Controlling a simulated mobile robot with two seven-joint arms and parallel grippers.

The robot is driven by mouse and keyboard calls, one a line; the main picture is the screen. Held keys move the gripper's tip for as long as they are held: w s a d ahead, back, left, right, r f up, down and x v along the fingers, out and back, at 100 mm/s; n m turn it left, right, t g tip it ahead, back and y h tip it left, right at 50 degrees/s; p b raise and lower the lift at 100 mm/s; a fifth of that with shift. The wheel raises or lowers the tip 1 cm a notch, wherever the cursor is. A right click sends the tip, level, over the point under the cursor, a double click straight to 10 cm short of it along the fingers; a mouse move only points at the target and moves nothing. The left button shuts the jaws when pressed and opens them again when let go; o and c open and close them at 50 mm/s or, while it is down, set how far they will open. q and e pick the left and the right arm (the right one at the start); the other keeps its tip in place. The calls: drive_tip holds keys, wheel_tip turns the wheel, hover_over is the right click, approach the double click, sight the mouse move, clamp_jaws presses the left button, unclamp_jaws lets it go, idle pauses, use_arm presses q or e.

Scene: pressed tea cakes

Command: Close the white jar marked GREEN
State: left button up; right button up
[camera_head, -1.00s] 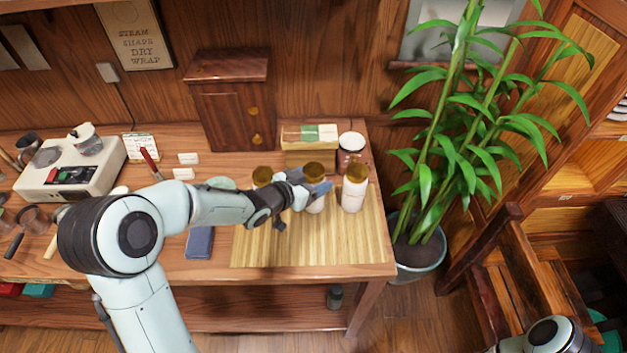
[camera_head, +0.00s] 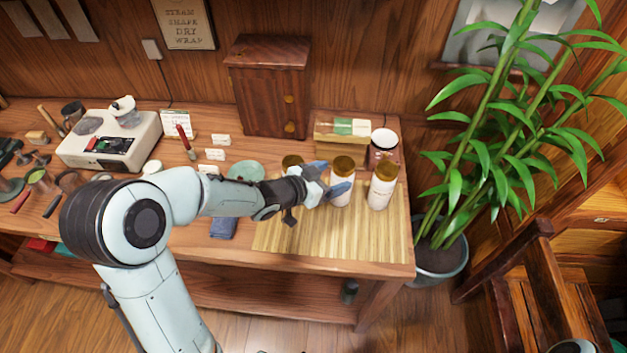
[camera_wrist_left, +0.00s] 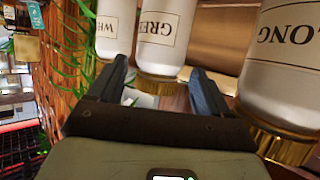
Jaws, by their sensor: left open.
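The white jar marked GREEN (camera_head: 342,193) stands upright on the bamboo mat (camera_head: 300,240), the middle of three gold-topped jars. In the left wrist view, where things look upside down, its label reads "GREE" (camera_wrist_left: 163,28) and its gold lid (camera_wrist_left: 152,87) shows between my fingers. My left gripper (camera_head: 329,178) is open, with its blue fingers at this jar's upper part. The wrist view also shows the fingertips (camera_wrist_left: 157,68) on either side of it; contact is unclear. I cannot tell whether the lid is fully seated. My right gripper is out of view.
A white jar marked "WH" (camera_head: 381,192) stands close on the right. A jar marked "LONG" (camera_wrist_left: 285,75) is close on the other side, mostly hidden in the head view. Behind are a wooden box (camera_head: 340,128) and a small cabinet (camera_head: 268,88). The mat's front is clear.

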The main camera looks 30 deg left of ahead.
use_arm(q)
drive_tip(key=p+v, duration=0.1)
drive_tip(key=v, duration=0.6)
drive_tip(key=shift+s, duration=0.2)
